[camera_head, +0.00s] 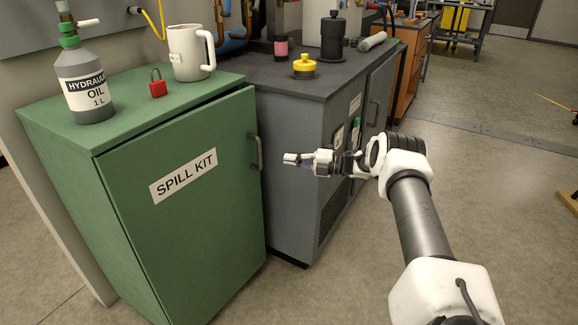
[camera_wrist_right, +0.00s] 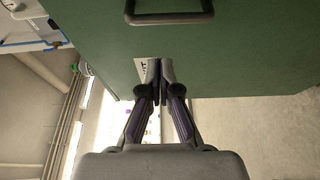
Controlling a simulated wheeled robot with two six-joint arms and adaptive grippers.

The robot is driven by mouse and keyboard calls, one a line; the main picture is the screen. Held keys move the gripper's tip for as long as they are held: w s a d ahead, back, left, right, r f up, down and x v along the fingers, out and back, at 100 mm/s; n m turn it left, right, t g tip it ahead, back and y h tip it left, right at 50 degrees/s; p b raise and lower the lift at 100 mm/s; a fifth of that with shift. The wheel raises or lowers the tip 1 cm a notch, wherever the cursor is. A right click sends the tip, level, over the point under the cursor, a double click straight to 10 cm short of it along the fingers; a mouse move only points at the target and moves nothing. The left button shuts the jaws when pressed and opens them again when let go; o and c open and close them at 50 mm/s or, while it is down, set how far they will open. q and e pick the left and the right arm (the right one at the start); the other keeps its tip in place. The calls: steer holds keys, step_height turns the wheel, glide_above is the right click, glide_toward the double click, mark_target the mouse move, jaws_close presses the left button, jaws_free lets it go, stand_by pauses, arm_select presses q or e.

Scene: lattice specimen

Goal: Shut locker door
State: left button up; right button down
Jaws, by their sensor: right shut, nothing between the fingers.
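The green locker (camera_head: 130,95) stands at the left, with a door (camera_head: 205,235) labelled SPILL KIT. The door is slightly ajar: a dark gap along its top widens toward the handle side at the right. Its grey handle (camera_head: 257,152) is near the right edge. My right gripper (camera_head: 290,158) is shut and empty, pointing left, just right of the handle and seemingly apart from it. In the wrist view the closed fingertips (camera_wrist_right: 160,68) point at the green door (camera_wrist_right: 235,50), with the handle (camera_wrist_right: 170,17) beyond them; contact cannot be told. My left gripper is not in view.
An oil bottle (camera_head: 85,85), a red padlock (camera_head: 157,88) and a white mug (camera_head: 190,52) stand on the locker. A grey cabinet (camera_head: 290,150) is close beside it, behind my right gripper. The floor (camera_head: 500,220) at the right is mostly clear.

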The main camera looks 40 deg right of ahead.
stand_by(0.4)
steer(key=v, duration=1.2)
